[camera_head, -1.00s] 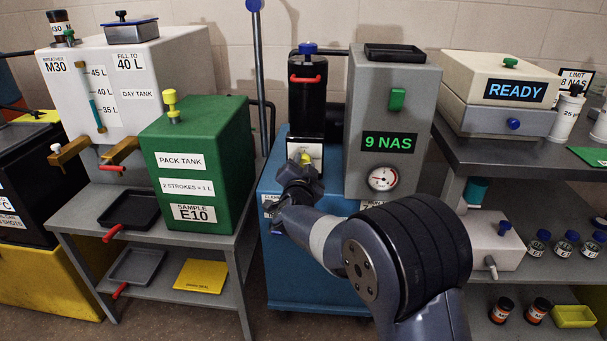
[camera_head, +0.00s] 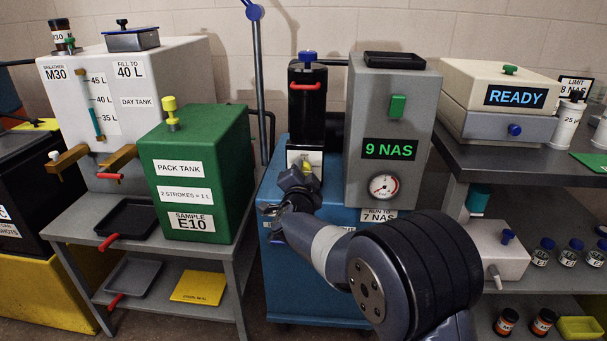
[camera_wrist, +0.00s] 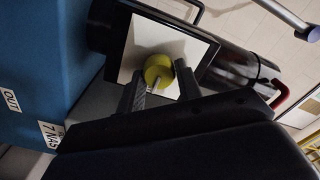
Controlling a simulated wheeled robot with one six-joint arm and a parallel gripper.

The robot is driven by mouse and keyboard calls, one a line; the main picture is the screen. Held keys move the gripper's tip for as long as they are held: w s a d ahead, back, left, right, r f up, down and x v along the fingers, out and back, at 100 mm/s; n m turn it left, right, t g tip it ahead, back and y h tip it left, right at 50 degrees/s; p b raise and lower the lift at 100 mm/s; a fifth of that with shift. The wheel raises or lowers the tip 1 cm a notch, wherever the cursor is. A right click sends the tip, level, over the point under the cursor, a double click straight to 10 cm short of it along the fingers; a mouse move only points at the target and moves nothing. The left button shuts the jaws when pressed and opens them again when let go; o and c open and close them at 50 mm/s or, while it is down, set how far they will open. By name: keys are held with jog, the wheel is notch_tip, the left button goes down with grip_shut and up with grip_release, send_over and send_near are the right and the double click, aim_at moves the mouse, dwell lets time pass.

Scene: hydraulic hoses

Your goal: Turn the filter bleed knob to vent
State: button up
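The yellow filter bleed knob (camera_head: 307,166) sits on a white plate (camera_head: 291,155) below the black filter housing (camera_head: 308,110), on the blue cart. In the wrist view the knob (camera_wrist: 158,68) is round, with a pale lever or pointer towards the camera, on the black-framed white plate (camera_wrist: 137,44). My gripper (camera_wrist: 160,78) has its two dark fingers apart, one on each side of the knob's lower part. I cannot tell whether they touch it. In the head view my gripper (camera_head: 299,180) hides the knob's lower part.
The grey box with the green "9 NAS" display (camera_head: 389,149) and a gauge (camera_head: 384,186) stands close right of my gripper. The green pack tank (camera_head: 195,165) is left, across a gap. A red handle (camera_head: 307,85) crosses the filter housing. The "READY" unit (camera_head: 515,96) is far right.

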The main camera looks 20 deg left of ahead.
jog(key=o, duration=0.4)
jog(key=p+v, duration=0.1)
jog(key=v, duration=0.9)
jog(key=shift+s, duration=0.4)
jog(key=b+x, duration=0.1)
jog(key=x, duration=0.9)
jog(key=shift+w, duration=0.4)
